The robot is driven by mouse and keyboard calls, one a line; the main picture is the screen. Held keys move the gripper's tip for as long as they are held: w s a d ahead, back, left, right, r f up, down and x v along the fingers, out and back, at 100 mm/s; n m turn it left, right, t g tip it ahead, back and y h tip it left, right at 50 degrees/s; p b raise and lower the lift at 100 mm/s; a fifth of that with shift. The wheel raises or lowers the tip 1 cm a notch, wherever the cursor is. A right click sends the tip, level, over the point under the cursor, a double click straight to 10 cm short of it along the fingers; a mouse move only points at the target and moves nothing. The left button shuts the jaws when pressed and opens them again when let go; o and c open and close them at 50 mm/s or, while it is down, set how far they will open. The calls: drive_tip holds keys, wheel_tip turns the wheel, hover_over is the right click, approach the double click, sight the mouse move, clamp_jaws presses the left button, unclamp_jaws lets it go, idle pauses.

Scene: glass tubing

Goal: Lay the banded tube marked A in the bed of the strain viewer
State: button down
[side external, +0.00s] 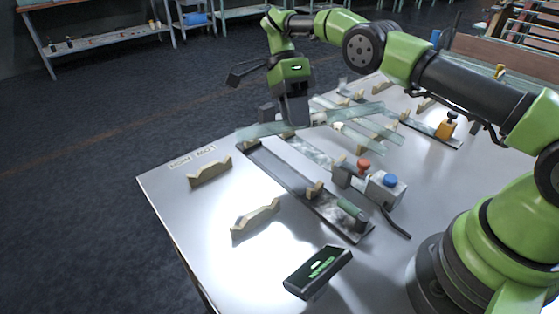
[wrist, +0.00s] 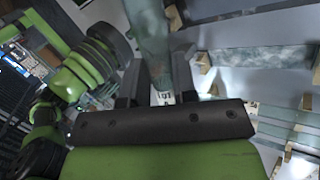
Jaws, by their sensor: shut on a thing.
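My gripper (side external: 292,118) is shut on a clear, greenish glass tube (side external: 352,112), held crosswise above the table. In the wrist view the tube (wrist: 150,35) runs between the fingers (wrist: 155,85). A small white tag with dark marks (wrist: 165,97) shows near the fingers; I cannot read it as A, and I cannot make out a band. A long, low, dark-edged bed (side external: 278,170), which looks like the strain viewer, lies on the table below and in front of the gripper. A short green cylinder (side external: 351,209) sits at its near end. I see no tube lying along the bed.
Other glass tubes (side external: 370,130) lie on wooden supports behind the gripper. Empty notched wooden rests (side external: 255,219) stand at front left. A grey box with a blue button (side external: 386,188), a red knob (side external: 364,164) and a green-lit display (side external: 318,270) stand to the right and front.

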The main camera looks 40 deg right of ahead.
drive_tip(key=shift+w+a+f+m+t+y, duration=0.1)
drive_tip(key=shift+w+m+t+y, duration=0.4)
drive_tip(key=shift+m, duration=0.65)
drive_tip(key=shift+w+d+m+t+y, duration=0.1)
drive_tip(key=shift+w+m+t+y, duration=0.35)
drive_tip(key=shift+m, duration=0.65)
drive_tip(key=shift+w+a+f+m+t+y, duration=0.1)
drive_tip(key=shift+w+m+t+y, duration=0.15)
drive_tip(key=shift+w+m+y, duration=0.65)
drive_tip(key=w+m+t, duration=0.4)
drive_tip(key=m, duration=0.4)
drive_tip(key=shift+y, duration=0.35)
drive_tip(key=f, duration=0.9)
drive_tip(key=shift+s+d, duration=0.1)
drive_tip(key=shift+d, duration=0.15)
drive_tip(key=shift+f, duration=0.6)
drive_tip(key=c, duration=0.9)
unclamp_jaws()
